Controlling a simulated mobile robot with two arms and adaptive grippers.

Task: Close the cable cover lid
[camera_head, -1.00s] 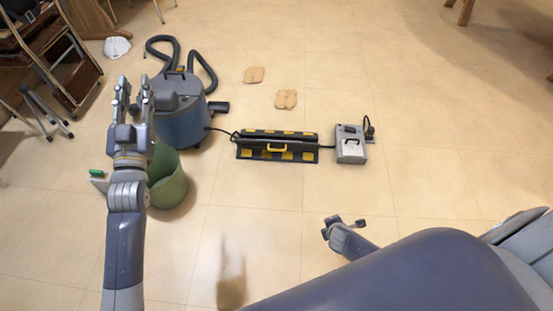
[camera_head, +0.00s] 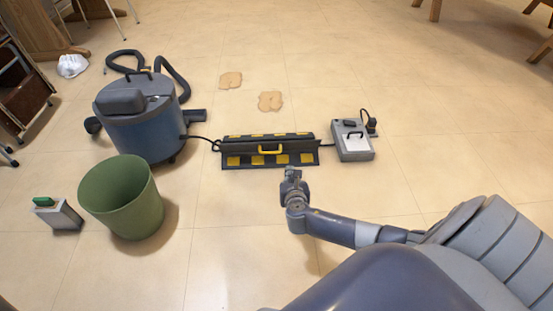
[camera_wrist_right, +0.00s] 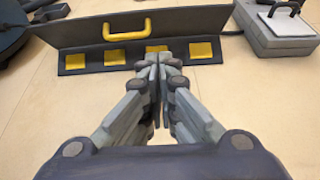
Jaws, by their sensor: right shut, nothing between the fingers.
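The cable cover (camera_head: 230,170) is a long black piece with yellow patches on the floor. Its lid (camera_head: 218,148), a dark panel with a yellow handle (camera_head: 270,151), appears raised, with a row of yellow patches in front of it. The lid also shows in the wrist view (camera_wrist_right: 75,33), above the patched base strip (camera_wrist_right: 82,61). My right gripper (camera_head: 292,173) is shut and empty, just in front of the cover, right of its middle. In the wrist view its fingertips (camera_wrist_right: 158,57) overlap the front strip; I cannot tell whether they touch. My left gripper is out of view.
A cable runs from the blue vacuum (camera_head: 150,130) to the cover. A grey box (camera_head: 354,148) stands right of it. A green bin (camera_head: 122,198) and a small grey box with a green top (camera_head: 58,215) are at left. Floor in front of the cover is mostly clear.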

